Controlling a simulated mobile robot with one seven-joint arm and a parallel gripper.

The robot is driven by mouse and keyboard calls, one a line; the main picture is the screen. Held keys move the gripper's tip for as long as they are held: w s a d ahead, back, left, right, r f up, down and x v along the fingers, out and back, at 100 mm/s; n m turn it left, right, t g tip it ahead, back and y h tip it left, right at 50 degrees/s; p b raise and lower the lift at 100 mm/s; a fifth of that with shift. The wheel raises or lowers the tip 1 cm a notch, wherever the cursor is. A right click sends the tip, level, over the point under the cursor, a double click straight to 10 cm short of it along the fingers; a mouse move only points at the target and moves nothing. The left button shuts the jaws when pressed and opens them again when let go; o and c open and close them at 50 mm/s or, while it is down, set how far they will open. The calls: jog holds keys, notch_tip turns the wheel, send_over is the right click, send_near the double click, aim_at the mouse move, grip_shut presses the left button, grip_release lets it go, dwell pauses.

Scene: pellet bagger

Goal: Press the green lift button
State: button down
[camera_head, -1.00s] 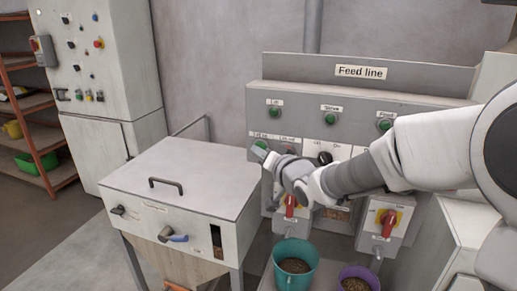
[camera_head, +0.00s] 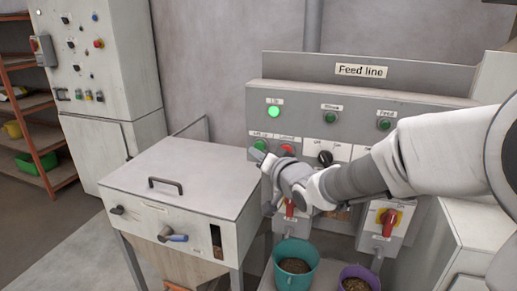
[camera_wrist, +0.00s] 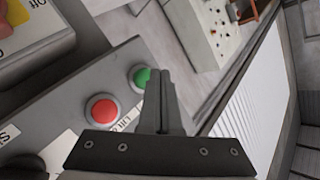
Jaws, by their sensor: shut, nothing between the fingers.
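The green lift button (camera_head: 261,145) sits on the lower left of the grey Feed line panel, left of a red button (camera_head: 287,149). In the wrist view the green button (camera_wrist: 141,78) and the red button (camera_wrist: 102,109) show on the panel edge. My gripper (camera_head: 258,154) is shut and empty, its tips close by the green button. In the wrist view the closed fingers (camera_wrist: 158,72) overlap the button's right edge. I cannot tell whether they touch it. The lift lamp (camera_head: 274,111) above the button glows bright green.
Two more green lamps (camera_head: 330,117) (camera_head: 384,124) on the panel are dark. A black selector knob (camera_head: 325,158) and red-yellow rotary switches (camera_head: 389,219) are close to my arm. A lidded hopper (camera_head: 180,176) stands left; teal (camera_head: 295,269) and purple (camera_head: 359,281) buckets stand below.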

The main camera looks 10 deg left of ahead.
jog(key=s, duration=0.3)
jog(key=s+b, duration=0.1)
jog(key=s, duration=0.1)
jog(key=shift+s+a, duration=0.25)
jog(key=shift+s, duration=0.1)
